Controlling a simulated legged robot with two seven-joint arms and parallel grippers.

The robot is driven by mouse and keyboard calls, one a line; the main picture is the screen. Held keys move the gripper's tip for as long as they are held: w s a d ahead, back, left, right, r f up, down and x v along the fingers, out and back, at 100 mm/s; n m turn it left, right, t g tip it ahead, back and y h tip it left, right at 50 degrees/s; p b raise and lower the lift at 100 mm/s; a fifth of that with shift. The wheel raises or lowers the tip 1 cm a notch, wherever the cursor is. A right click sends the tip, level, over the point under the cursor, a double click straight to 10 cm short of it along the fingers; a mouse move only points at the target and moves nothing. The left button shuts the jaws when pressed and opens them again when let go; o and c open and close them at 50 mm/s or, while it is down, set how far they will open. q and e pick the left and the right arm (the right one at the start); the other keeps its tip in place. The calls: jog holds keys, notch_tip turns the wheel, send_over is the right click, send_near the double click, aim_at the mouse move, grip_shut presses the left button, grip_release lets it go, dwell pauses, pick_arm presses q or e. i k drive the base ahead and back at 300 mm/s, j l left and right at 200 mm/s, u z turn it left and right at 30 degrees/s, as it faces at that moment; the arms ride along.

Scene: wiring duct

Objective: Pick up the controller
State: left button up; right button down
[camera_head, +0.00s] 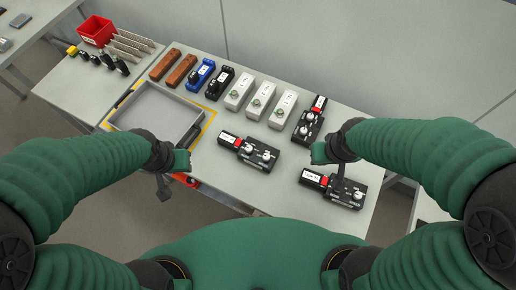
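Three black controllers with red and white labelled ends and silver knobs lie on the right part of the table. One is at the front right (347,194), one left of it (249,152), and one stands turned lengthwise behind (308,124). My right gripper (338,180) hangs over the front right controller and hides part of it; I cannot tell whether they touch. My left gripper (166,190) hangs at the table's front edge, by the grey tray, away from the controllers. The finger gaps of both grippers are too small and hidden to judge.
A grey tray (190,142) sits on a yellow-marked area at left. Along the back stand brown blocks (173,67), blue (201,73) and black units (219,82), and three white units (261,101). A side table holds a red bin (96,32) and tools.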

aim_at(227, 140)
jog(key=i+j, duration=0.1)
jog(key=j, duration=0.3)
jog(key=i+j, duration=0.15)
jog(key=j, duration=0.2)
jog(key=i+j, duration=0.1)
jog(key=j, duration=0.3)
jog(key=u, duration=0.05)
